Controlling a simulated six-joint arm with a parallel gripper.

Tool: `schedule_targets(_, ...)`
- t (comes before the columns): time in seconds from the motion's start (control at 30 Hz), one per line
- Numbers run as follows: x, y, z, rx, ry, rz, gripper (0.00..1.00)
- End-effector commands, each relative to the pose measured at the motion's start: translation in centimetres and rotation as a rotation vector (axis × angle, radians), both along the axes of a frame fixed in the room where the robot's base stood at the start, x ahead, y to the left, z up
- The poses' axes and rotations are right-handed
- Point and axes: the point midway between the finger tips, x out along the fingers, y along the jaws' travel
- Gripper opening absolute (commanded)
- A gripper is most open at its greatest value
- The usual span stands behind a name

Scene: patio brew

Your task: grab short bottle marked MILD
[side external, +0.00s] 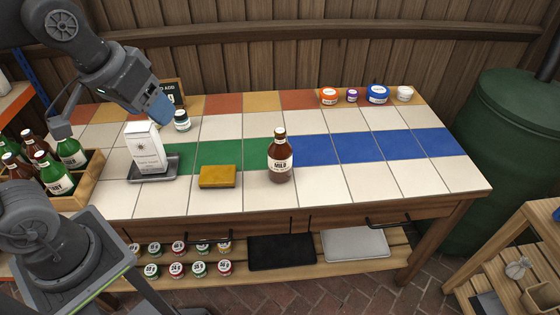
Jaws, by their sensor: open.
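A short brown bottle (280,160) with a cream cap and a white label reading MILD stands upright near the front middle of the tiled table. Nothing hides the bottle.
A yellow sponge-like block (218,176) lies left of the bottle. A white carton (145,148) stands on a grey tray (169,173). A small jar (182,121) and dark sign (173,92) stand behind. A wooden crate (90,182) holds several bottles. Table space right of the bottle is clear.

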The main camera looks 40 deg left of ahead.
Motion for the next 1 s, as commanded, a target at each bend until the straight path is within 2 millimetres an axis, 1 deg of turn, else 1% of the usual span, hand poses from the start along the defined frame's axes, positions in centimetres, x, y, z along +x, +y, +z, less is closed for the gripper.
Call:
schedule_targets(0.03,1.7,-0.1,0.6,-0.022,0.029,0.058,0.62)
schedule_targets(0.13,5.1,-0.5,1.5,-0.071,0.079,0.203,0.62)
schedule_targets(0.27,9.7,-1.0,1.9,-0.119,0.138,0.398,0.62)
schedule_targets(0.3,11.2,-1.2,1.8,-0.131,0.154,0.459,0.62)
schedule_targets(0.37,13.3,-1.5,1.5,-0.146,0.177,0.551,0.62)
schedule_targets(0.4,14.8,-1.8,1.1,-0.155,0.191,0.616,0.62)
schedule_targets(0.47,16.9,-2.2,0.4,-0.165,0.210,0.710,0.62)
schedule_targets(0.5,18.2,-2.4,-0.2,-0.170,0.222,0.773,0.62)
schedule_targets(0.6,21.5,-3.2,-2.0,-0.178,0.243,0.934,0.62)
schedule_targets(0.7,24.2,-3.9,-4.1,-0.180,0.256,1.079,0.62)
schedule_targets(0.8,26.2,-4.5,-6.0,-0.177,0.259,1.197,0.62)
schedule_targets(0.9,27.3,-4.8,-7.3,-0.176,0.257,1.277,0.62)
schedule_targets(1.0,27.9,-5.0,-8.1,-0.176,0.255,1.321,0.62)
